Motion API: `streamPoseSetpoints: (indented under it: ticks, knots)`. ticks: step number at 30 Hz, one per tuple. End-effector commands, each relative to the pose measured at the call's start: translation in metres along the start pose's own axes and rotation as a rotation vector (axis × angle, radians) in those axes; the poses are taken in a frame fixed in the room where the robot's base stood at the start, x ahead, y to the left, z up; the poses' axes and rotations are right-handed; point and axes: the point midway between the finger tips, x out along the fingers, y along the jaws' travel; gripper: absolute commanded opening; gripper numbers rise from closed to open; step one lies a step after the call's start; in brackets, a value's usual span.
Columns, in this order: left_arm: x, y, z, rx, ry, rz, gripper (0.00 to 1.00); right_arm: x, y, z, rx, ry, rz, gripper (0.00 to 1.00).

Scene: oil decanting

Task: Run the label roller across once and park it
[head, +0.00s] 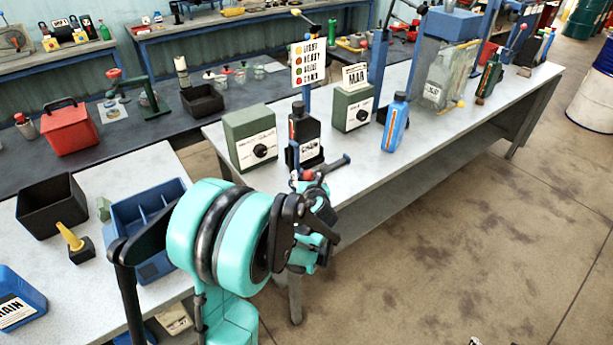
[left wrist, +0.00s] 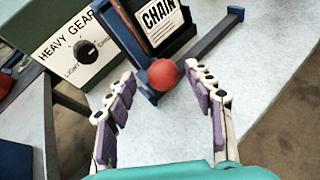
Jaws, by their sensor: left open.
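The label roller appears to be the blue fixture with a red ball knob (left wrist: 164,74) and a dark bar (left wrist: 215,45) at the near edge of the bench. A black bottle with a white CHAIN label (left wrist: 160,22) stands in its blue holder. In the head view the bottle (head: 304,130) is upright, with the bar (head: 334,164) beside its base. My left gripper (head: 312,190) is at the bench edge, just in front of the knob. In the left wrist view its fingers (left wrist: 160,80) are spread on either side of the knob, apparently not gripping it. My right gripper is out of sight.
Green dial boxes (head: 251,138) (head: 354,108) flank the bottle. A blue bottle (head: 395,123) stands to the right. The bench top (head: 365,160) is mostly bare near its front edge. A side table at left holds a blue divided tray (head: 128,210) and a black bin (head: 50,204).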

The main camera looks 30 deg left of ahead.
Motion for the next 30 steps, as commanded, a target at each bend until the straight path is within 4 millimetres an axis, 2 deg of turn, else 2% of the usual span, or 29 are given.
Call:
streamPoseSetpoints:
  ticks: [6,13,19,30]
  knots:
    - [-0.05,0.0,-0.001,0.002,0.0,-0.002,0.54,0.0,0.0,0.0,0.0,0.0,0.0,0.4]
    - [-0.086,0.0,-0.001,0.001,0.001,-0.001,0.54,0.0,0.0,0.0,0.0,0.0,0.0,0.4]
    - [-0.097,0.001,-0.001,0.0,0.001,0.002,0.54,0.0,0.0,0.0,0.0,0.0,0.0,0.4]
    - [-0.097,0.001,-0.001,0.0,0.002,0.002,0.54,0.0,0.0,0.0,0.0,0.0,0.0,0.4]
